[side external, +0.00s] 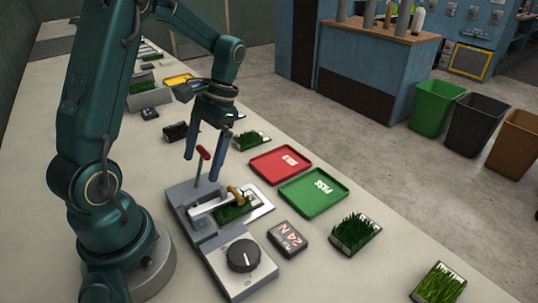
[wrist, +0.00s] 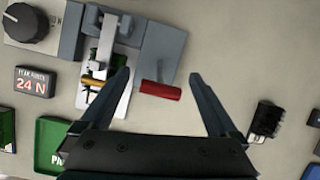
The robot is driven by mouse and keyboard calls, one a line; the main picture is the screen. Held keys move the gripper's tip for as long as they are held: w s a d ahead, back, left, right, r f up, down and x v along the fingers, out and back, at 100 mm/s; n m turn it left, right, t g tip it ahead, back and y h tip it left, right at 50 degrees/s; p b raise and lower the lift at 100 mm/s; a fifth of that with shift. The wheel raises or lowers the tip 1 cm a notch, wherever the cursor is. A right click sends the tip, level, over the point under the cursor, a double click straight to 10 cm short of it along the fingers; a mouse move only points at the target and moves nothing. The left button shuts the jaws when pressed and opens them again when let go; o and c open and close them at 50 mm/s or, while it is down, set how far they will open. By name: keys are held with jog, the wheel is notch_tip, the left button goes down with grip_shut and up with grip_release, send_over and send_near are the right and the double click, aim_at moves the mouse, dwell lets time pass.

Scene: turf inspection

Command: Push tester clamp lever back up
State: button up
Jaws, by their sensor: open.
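The tester (side external: 218,262) is a grey device with a black dial, on the bench in front of my arm. Its clamp lever has a red handle (side external: 203,153) on a thin rod, which stands up from the base with a slight tilt. In the wrist view the red handle (wrist: 160,90) lies between my finger lines. My gripper (side external: 206,157) is open and points down around the handle's level; in the wrist view its fingertips (wrist: 160,73) are apart. I cannot tell whether a finger touches the handle. A pale clamp arm (side external: 212,203) with a brass tip reaches over a turf sample (side external: 232,210).
A red tray (side external: 280,149) and a green PASS tray (side external: 342,194) lie right of the tester. A display reading 24 N (side external: 288,238) stands near the dial. A small black object (side external: 175,131) is behind my gripper. More turf samples (side external: 355,230) stand on the bench.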

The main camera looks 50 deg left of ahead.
grip_shut()
jog(key=shift+s, duration=0.15)
jog(key=t, duration=0.1)
jog(key=s+t, duration=0.1)
jog(key=shift+s+r+t, duration=0.25)
jog(key=shift+s+t, duration=0.05)
jog(key=shift+t, duration=0.1)
jog(key=shift+s+f, duration=0.1)
jog(key=shift+s, duration=1.1)
jog(key=shift+s+f, duration=0.3)
jog(key=shift+s, duration=0.6)
jog(key=shift+w, duration=0.15)
